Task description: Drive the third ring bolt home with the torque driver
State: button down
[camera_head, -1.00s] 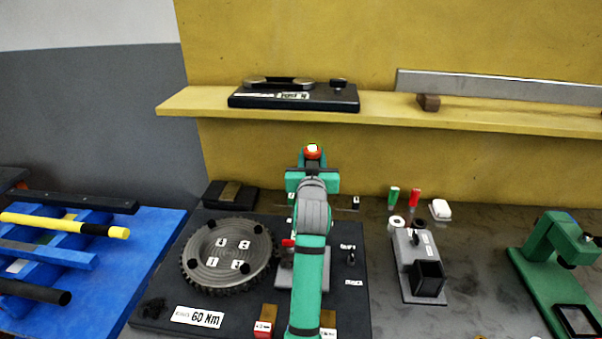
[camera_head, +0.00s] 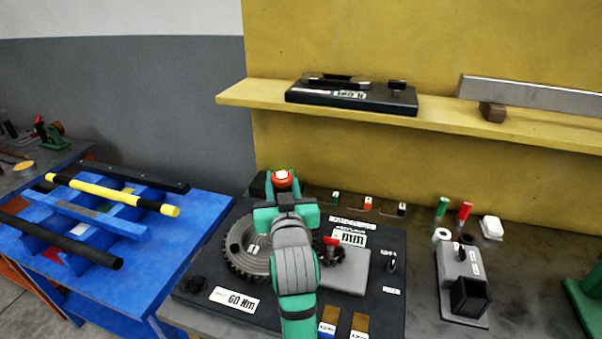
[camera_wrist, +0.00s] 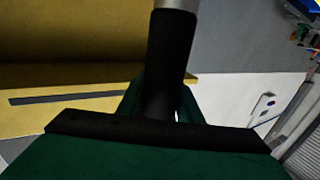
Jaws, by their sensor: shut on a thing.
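The toothed dark ring (camera_head: 240,262) lies on the black base plate at centre left. My arm and gripper cover much of it, and only one numbered label shows on its face; the third bolt cannot be made out. My gripper (camera_head: 282,192) is over the ring's far side. It is shut on the torque driver (camera_head: 281,177), whose red-orange end with a white top sticks up above the jaws. In the wrist view the driver (camera_wrist: 170,62) shows as a black grip with a grey metal part, between the green fingers. The driver's lower tip is hidden.
A "60 Nm" plate (camera_head: 235,299) lies at the base plate's front left. A grey block (camera_head: 345,270) stands right of the ring. A blue rack (camera_head: 95,225) with bars is at left, a black fixture (camera_head: 466,292) at right, a yellow shelf (camera_head: 255,95) behind.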

jog(key=shift+s+a+f, duration=0.1)
jog(key=shift+a+f, duration=0.05)
jog(key=shift+f, duration=1.25)
jog(key=shift+a+f, duration=0.15)
jog(key=shift+f, duration=1.2)
jog(key=shift+f, duration=0.1)
